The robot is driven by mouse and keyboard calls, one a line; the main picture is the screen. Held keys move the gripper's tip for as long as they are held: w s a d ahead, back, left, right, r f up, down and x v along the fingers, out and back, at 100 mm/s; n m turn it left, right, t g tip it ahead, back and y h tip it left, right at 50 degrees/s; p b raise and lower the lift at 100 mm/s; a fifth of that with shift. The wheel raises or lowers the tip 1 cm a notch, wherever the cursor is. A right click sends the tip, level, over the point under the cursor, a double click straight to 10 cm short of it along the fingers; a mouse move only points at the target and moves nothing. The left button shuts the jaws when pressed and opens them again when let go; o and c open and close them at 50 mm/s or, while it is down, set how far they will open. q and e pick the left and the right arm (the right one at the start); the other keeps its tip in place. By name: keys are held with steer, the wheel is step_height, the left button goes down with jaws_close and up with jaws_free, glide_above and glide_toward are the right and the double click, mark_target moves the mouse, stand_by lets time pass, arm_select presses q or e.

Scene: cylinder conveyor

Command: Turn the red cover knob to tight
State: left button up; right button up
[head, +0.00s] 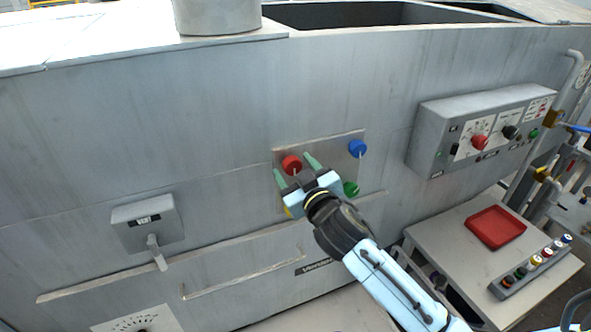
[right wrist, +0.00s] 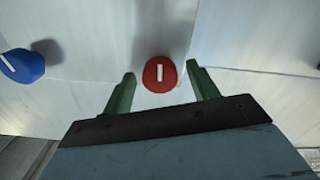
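The red cover knob (head: 291,163) sits on a metal plate on the grey machine wall, at the plate's upper left. In the right wrist view the red knob (right wrist: 159,74) shows a white mark that stands upright in the picture. My right gripper (head: 294,167) is open, with one green finger on each side of the red knob. In the right wrist view the fingers (right wrist: 161,83) show gaps to the knob on both sides; contact does not show. My left gripper is not in view.
A blue knob (head: 358,148) sits right of the red one, a green knob (head: 351,189) below it, and a yellow knob (head: 288,212) is partly hidden by my gripper. A control box (head: 480,130) juts from the wall at right. A lever box (head: 147,223) is at left.

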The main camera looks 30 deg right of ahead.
steer(key=s+b, duration=0.2)
steer(key=s, duration=1.1)
steer(key=shift+s+a+b, duration=0.2)
steer(key=shift+a+b, duration=0.2)
